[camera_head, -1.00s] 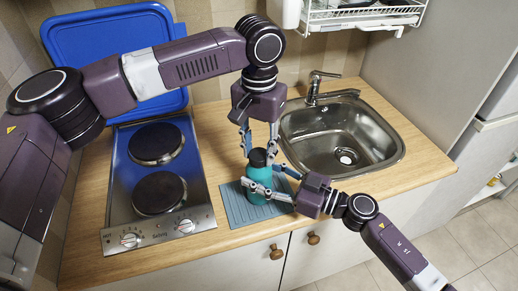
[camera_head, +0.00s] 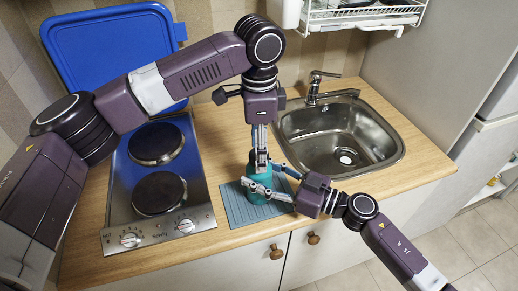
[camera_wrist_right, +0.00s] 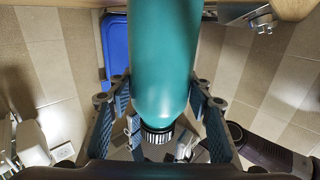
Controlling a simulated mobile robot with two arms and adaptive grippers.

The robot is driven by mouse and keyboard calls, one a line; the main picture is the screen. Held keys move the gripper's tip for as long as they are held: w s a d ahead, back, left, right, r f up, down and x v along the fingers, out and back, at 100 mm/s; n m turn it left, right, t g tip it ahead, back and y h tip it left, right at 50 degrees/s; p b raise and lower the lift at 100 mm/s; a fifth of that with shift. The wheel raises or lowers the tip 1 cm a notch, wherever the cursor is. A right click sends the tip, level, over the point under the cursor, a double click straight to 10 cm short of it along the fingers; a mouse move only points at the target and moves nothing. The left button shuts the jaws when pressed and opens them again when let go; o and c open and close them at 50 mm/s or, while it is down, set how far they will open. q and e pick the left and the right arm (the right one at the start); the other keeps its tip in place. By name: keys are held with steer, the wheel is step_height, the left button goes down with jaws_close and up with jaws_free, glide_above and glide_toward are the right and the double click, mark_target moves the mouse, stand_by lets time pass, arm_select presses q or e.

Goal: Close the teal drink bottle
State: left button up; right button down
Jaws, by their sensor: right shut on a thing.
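The teal bottle (camera_head: 262,213) stands upright on a blue-grey mat (camera_head: 238,206). In the right wrist view the bottle (camera_wrist_right: 165,60) fills the middle, between my fingers. Its black ribbed cap (camera_wrist_right: 157,136) shows at the bottle's top end there; in the head view the left gripper hides it. My right gripper (camera_head: 262,190) is shut on the bottle's body from the right. My left gripper (camera_head: 260,165) points straight down at the bottle's top. Its fingers appear edge-on, and I cannot tell whether they touch the cap.
The two-plate hob (camera_head: 158,225) is left of the mat. A blue lid (camera_head: 105,50) stands raised behind it. The steel sink (camera_head: 340,140) is to the right, with a tap (camera_head: 313,92). A white dish rack (camera_head: 362,15) hangs above. The counter's front edge is close to the mat.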

arm_select(q)
step_height(320, 180, up, 12)
stand_by(0.7)
arm_select(e)
steer(key=c, duration=0.9)
jaws_free()
steer(key=shift+c, duration=0.2)
steer(key=v, duration=1.2)
arm_select(q)
steer(key=shift+d, duration=0.1)
